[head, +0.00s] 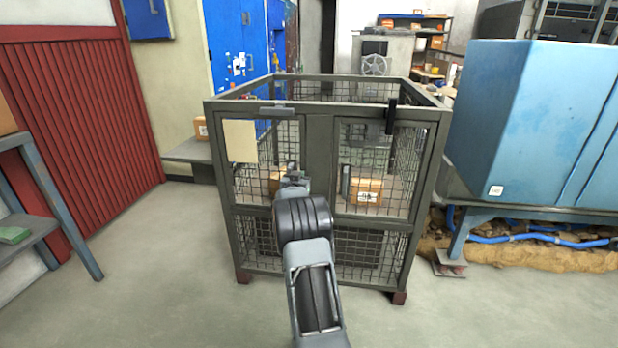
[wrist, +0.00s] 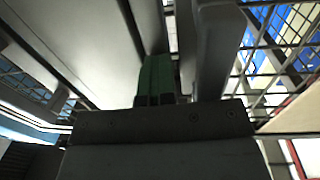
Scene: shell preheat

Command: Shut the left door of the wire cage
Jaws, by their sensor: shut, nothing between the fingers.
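The wire cage (head: 321,150) stands in the middle of the head view, a grey steel frame with mesh panels. Its left door (head: 262,190) has wire mesh and a beige plate near the top. It looks close to the front frame, but I cannot tell whether it is fully shut. My gripper (head: 292,177) is in front of the cage, near the right edge of the left door, shut and empty. In the wrist view my gripper (wrist: 156,82) is close to grey framing, with mesh to the right. Whether it touches the door is unclear.
Cardboard boxes (head: 366,191) sit inside the cage. A black latch-like bar (head: 391,116) is at the upper right of the front. A blue machine (head: 540,130) stands close on the right, a workbench (head: 50,200) on the left. The floor (head: 170,270) left of the cage is clear.

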